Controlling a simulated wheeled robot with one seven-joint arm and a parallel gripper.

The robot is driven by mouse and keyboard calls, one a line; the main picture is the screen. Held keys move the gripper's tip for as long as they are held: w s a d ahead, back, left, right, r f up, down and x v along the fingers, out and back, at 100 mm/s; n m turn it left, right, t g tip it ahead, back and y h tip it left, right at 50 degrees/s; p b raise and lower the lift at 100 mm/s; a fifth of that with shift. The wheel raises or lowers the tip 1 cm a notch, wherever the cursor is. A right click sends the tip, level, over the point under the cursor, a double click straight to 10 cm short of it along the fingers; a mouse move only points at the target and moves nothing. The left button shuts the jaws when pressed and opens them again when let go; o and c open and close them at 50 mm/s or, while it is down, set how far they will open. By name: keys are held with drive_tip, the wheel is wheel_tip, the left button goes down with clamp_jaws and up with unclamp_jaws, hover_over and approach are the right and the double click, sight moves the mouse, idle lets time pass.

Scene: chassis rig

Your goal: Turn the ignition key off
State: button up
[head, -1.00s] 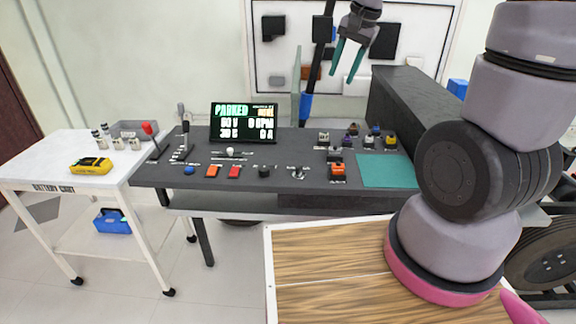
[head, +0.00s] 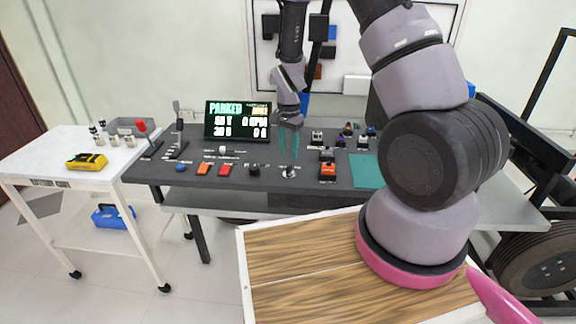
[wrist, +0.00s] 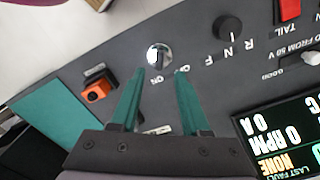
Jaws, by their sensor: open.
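The ignition key switch (head: 290,172) is a small silver round switch on the front part of the dark console (head: 330,199). My gripper (head: 289,158) points down above the console, right behind the switch in the head view. In the wrist view my gripper (wrist: 158,78) has its two green fingers apart with nothing between them. I cannot tell exactly how the key is turned.
A black selector knob (head: 254,171) stands left of the switch, and an orange-topped block (head: 328,171) right of it. The display (head: 238,120) reads PARKED. Red (head: 225,170) and orange buttons and upright levers are further left. A cart with a yellow meter (head: 87,161) stands at the left.

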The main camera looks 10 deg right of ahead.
sight(289, 166)
wheel_tip(289, 166, down, 6)
drive_tip(key=shift+f, duration=0.25)
clamp_jaws()
